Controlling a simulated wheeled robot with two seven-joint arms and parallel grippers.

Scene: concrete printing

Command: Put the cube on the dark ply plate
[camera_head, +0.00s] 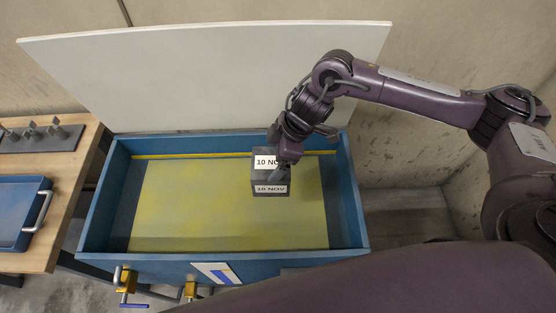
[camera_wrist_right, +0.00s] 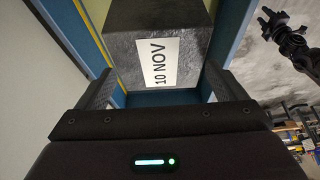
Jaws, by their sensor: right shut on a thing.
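The cube (camera_head: 270,178) is dark grey, with white "10 NOV" labels on it. It is in my right gripper (camera_head: 280,168), above the blue tank in the head view. In the right wrist view the cube (camera_wrist_right: 130,45) sits between the two fingers of the right gripper (camera_wrist_right: 160,88), one on each side, with a label facing the camera. The jaws are shut on it. I cannot pick out a dark ply plate in either view.
The blue tank (camera_head: 356,215) is open, with a yellow-green inside (camera_head: 200,205) and a pale lid (camera_head: 200,80) raised behind it. Brass valves (camera_head: 128,281) are on its front. A wooden bench (camera_head: 75,180) at left holds a blue tray (camera_head: 20,215) and a grey rack (camera_head: 45,140).

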